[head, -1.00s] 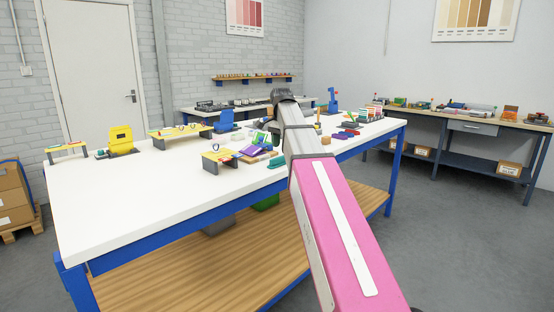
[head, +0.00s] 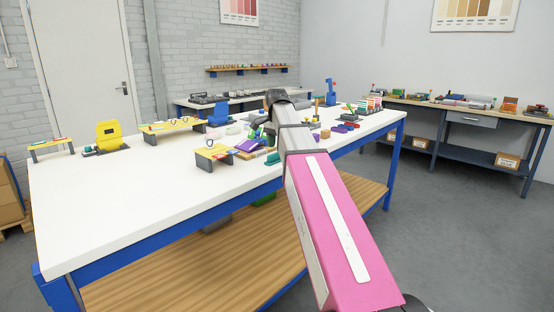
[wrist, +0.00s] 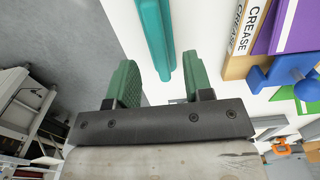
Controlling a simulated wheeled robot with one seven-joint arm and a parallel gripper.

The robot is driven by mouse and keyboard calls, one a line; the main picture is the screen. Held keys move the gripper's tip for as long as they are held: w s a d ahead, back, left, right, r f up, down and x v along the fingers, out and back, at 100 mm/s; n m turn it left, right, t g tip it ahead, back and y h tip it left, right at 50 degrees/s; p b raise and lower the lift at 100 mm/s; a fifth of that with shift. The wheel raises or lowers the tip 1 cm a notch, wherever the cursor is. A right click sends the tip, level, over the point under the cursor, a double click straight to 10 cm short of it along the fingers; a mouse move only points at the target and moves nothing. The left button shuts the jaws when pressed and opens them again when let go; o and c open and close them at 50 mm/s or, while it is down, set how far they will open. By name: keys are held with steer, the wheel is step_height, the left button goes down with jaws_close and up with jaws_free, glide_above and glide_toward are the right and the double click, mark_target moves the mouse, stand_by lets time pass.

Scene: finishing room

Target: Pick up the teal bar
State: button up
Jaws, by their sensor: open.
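The teal bar (wrist: 154,32) is long and narrow and lies near the edge of the white tabletop, at the top centre of the wrist view. In the head view a small teal piece (head: 273,158) near the table's front edge, just left of my arm, appears to be the same bar. My gripper (wrist: 160,82) has two green fingers held apart with nothing between them. The bar lies ahead of the gap, its near end close to the right finger; I cannot tell whether they touch.
Right of the bar are a wooden block marked CREASE (wrist: 243,42), a purple piece (wrist: 292,30) and a blue knobbed tool (wrist: 284,78). Yellow-topped stands (head: 215,151) and a yellow holder (head: 109,135) stand further left. The white tabletop's (head: 110,195) front left is clear.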

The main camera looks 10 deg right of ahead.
mark_target(277, 153)
steer(key=shift+d+f, duration=0.1)
steer(key=shift+f, duration=2.2)
steer(key=c, duration=0.7)
steer(key=shift+r, duration=0.1)
steer(key=shift+r, duration=0.45)
step_height(277, 153, up, 3)
steer(key=shift+r, duration=0.2)
steer(key=s+a+r, duration=0.2)
steer(key=a, duration=0.1)
steer(key=s+a+r, duration=0.2)
steer(key=s, duration=0.1)
steer(key=s+a+r, duration=0.2)
steer(key=a, duration=0.1)
steer(key=shift+s+a+r, duration=0.3)
steer(key=shift+s+a, duration=0.05)
steer(key=shift+s, duration=0.05)
